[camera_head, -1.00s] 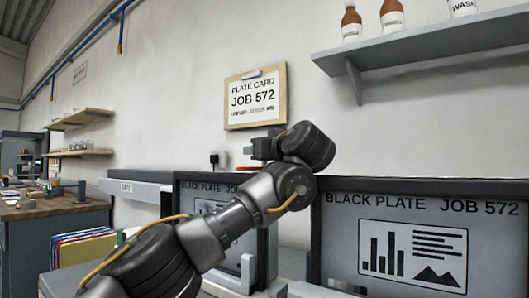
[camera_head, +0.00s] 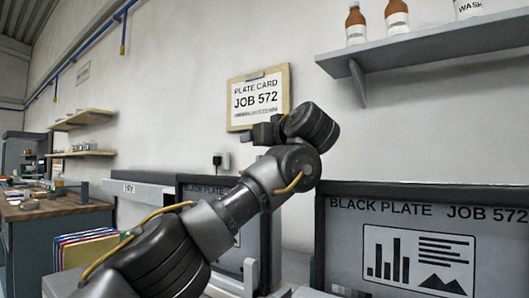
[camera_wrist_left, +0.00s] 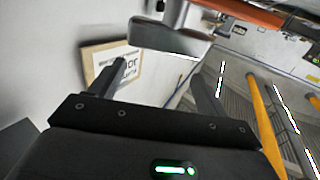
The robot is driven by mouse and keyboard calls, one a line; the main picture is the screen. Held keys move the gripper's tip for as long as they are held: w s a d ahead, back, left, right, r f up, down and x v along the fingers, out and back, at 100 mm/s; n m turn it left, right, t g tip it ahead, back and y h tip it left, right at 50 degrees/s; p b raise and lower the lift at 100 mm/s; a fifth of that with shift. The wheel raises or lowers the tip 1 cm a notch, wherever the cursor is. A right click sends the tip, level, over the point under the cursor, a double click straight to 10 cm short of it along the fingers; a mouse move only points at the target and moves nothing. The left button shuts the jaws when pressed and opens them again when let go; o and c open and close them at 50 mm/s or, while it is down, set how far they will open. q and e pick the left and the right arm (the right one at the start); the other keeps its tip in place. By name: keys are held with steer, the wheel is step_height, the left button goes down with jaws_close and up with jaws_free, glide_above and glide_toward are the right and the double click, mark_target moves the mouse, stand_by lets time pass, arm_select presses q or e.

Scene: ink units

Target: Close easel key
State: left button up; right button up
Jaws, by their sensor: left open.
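My left gripper (camera_head: 264,131) is raised in front of the wall, just below the plate card, in the head view. In the left wrist view its two dark fingers (camera_wrist_left: 157,80) are apart with nothing between them. A grey rounded metal piece (camera_wrist_left: 168,36) hangs just beyond the fingers there, apart from them. I cannot tell whether it is the easel key. No part in the head view is clearly the key, and my left arm hides some of the bench. My right gripper is in neither view.
The plate card (camera_head: 258,97) marked JOB 572 is on the wall. A BLACK PLATE panel (camera_head: 345,250) stands right, another (camera_head: 193,195) behind my arm. A shelf (camera_head: 430,52) with bottles juts out upper right. A wooden bench (camera_head: 50,207) is far left.

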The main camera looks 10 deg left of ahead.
arm_select(q)
steer(key=s+d+r+b, duration=0.1)
steer(key=s+r, duration=0.7)
steer(key=s, duration=0.5)
steer(key=shift+d+r+b, duration=0.35)
steer(key=shift+d, duration=0.05)
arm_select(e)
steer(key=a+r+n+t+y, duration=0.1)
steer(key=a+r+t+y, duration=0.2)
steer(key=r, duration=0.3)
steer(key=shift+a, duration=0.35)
